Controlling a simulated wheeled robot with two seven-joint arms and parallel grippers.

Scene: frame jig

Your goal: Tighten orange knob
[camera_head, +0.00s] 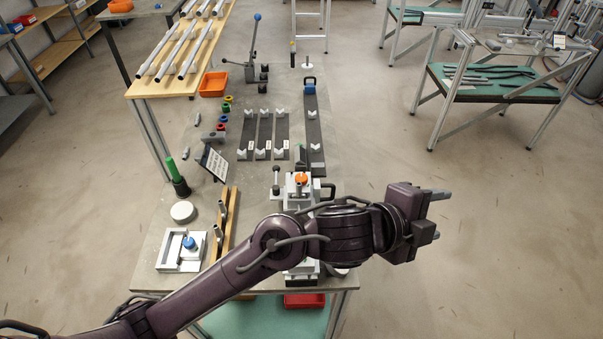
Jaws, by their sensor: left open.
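The orange knob (301,177) sits on top of a grey metal jig (295,205) near the front right of the workbench. My left arm comes in from the lower left and crosses in front of the jig, hiding part of its lower portion. My left gripper (440,215) is to the right of the bench, over the floor, with its fingers apart and nothing between them. It is well to the right of the orange knob and not touching it. My right gripper does not show.
The workbench (190,270) holds a white fixture with a blue knob (190,243), a green-handled tool (175,175), dark rails with white blocks (265,135) and an orange bin (213,84). A red bin (304,300) sits below.

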